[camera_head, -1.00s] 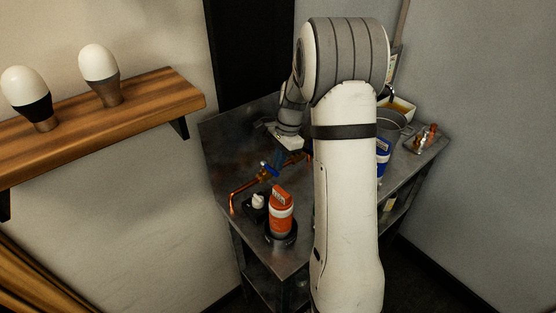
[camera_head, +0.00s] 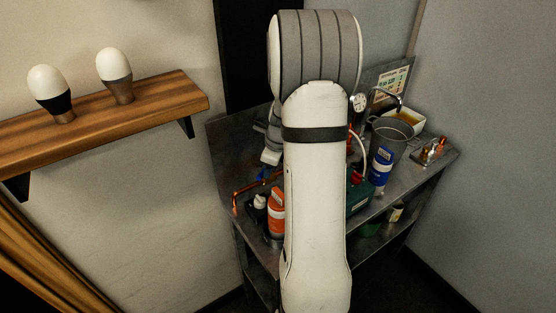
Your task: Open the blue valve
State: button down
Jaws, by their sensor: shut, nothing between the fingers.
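The blue valve (camera_head: 263,174) is small in view, on the copper pipe (camera_head: 243,190) at the left rear of the metal bench. My gripper (camera_head: 268,162) is partly visible just above the valve, left of my large white arm. Its fingers are small and shut, with nothing seen between them. I cannot tell whether they touch the valve. My arm hides the pipe to the right of the valve.
An orange bottle (camera_head: 277,214) and a small white-topped item (camera_head: 259,201) stand close in front of the valve. A blue-labelled canister (camera_head: 381,167), a metal pot (camera_head: 390,138) and a green box (camera_head: 358,194) are right of my arm. A wooden shelf (camera_head: 160,97) with bulbs is at left.

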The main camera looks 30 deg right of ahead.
jog(key=shift+w+a+m+p, duration=0.45)
jog(key=shift+a+m+p, duration=0.35)
jog(key=shift+m, duration=0.3)
jog(key=shift+w+a+h, duration=0.15)
jog(key=shift+w+h, duration=0.15)
jog(key=shift+p, duration=0.3)
jog(key=s+r, duration=0.6)
jog(key=r, duration=0.4)
jog(key=shift+d+r+b, duration=0.2)
jog(key=shift+d+b, duration=0.2)
jog(key=shift+d, duration=0.05)
jog(key=shift+s, duration=0.1)
